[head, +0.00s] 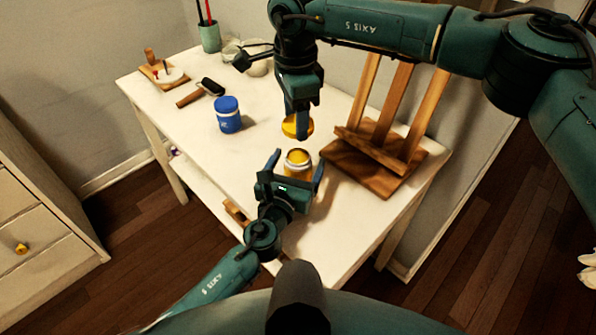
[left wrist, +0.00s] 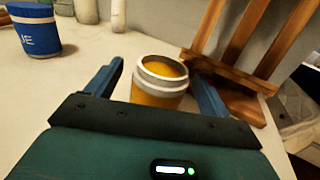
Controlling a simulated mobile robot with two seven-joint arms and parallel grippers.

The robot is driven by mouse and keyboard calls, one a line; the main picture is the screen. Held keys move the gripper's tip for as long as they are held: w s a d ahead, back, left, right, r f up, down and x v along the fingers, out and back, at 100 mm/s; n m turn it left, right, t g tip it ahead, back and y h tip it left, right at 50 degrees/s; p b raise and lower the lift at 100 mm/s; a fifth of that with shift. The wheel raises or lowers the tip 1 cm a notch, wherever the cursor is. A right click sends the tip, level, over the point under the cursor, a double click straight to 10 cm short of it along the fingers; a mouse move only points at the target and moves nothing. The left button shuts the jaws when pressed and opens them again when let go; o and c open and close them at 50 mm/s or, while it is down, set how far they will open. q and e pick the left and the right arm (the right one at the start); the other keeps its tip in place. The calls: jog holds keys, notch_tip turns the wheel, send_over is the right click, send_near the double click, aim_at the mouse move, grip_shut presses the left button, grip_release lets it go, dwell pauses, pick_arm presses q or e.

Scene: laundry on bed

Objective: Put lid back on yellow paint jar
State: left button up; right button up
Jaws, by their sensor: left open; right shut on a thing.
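The yellow paint jar (head: 298,162) stands upright and open on the white table, with yellow paint visible at its mouth. It also shows in the left wrist view (left wrist: 158,82). My left gripper (head: 298,168) is open, with its fingers on either side of the jar; I cannot tell whether they touch it. In the left wrist view my left gripper (left wrist: 158,85) frames the jar between its fingers. My right gripper (head: 303,133) is shut on the yellow lid (head: 290,127) and holds it just behind and above the jar. The right fingers partly hide the lid.
A blue jar (head: 228,114) with its lid on stands left of the lid. A wooden easel (head: 375,160) stands close on the right. A roller (head: 201,92), a small board (head: 160,73) and a brush cup (head: 210,38) are farther back.

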pick_arm(q)
jog(key=shift+w+d, duration=0.1)
jog(key=shift+w, duration=0.35)
jog(key=c, duration=1.5)
pick_arm(e)
send_over(296, 159)
jog(key=shift+f, duration=2.5)
